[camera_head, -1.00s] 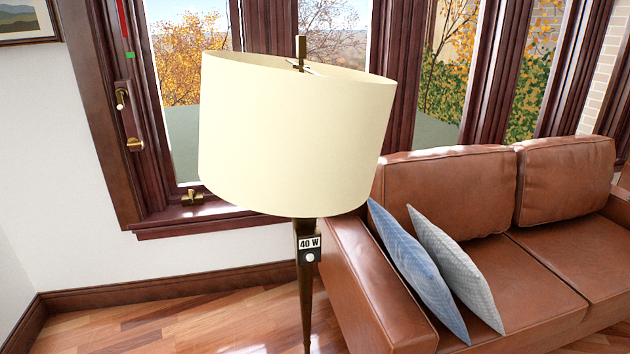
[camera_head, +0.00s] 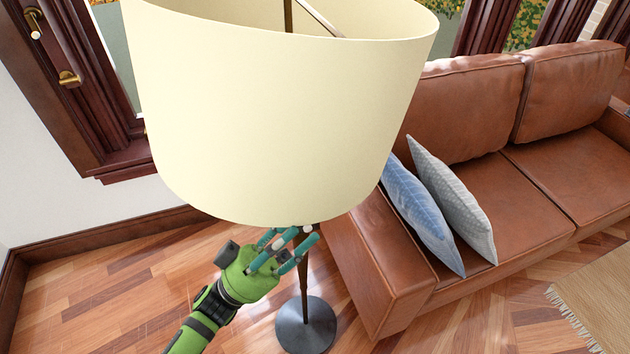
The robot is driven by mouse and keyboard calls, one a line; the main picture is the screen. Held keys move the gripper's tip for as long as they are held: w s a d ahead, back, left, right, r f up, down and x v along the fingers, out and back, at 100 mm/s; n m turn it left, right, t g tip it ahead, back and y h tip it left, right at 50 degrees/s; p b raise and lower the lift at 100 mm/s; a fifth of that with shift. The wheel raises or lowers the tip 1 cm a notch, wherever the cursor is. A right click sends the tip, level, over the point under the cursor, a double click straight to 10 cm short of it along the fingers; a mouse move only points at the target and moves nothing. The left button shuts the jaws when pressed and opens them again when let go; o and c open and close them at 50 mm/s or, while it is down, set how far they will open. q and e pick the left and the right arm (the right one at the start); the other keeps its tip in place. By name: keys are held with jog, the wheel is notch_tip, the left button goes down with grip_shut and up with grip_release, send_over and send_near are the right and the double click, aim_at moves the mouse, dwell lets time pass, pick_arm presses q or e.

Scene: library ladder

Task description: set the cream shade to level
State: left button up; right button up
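The cream shade (camera_head: 275,110) is a large drum that fills the upper middle of the head view. My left gripper (camera_head: 305,233), green with teal fingers, is just under the shade's lower rim, in front of the stem. The shade's edge partly hides the fingertips, so their opening and any contact are unclear. My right gripper is out of view.
A brown leather sofa (camera_head: 470,110) with a blue cushion (camera_head: 418,210) and a grey cushion (camera_head: 455,205) stands close on the right. A dark window frame (camera_head: 75,95) is behind on the left. Wooden floor (camera_head: 130,285) is clear at the left. A fringed rug (camera_head: 600,300) lies lower right.

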aim_at(323, 211)
pick_arm(q)
jog(key=p+x, duration=0.1)
jog(key=x, duration=0.2)
jog(key=p+x, duration=0.1)
jog(key=x, duration=0.1)
jog(key=shift+s+d+r+p, duration=0.1)
jog(key=shift+s+r+p, duration=0.2)
jog(key=shift+r+p, duration=0.1)
jog(key=shift+w+d+r, duration=0.15)
jog(key=shift+d, duration=0.1)
jog(key=shift+w+d+r, duration=0.1)
jog(key=shift+d, duration=0.1)
grip_shut()
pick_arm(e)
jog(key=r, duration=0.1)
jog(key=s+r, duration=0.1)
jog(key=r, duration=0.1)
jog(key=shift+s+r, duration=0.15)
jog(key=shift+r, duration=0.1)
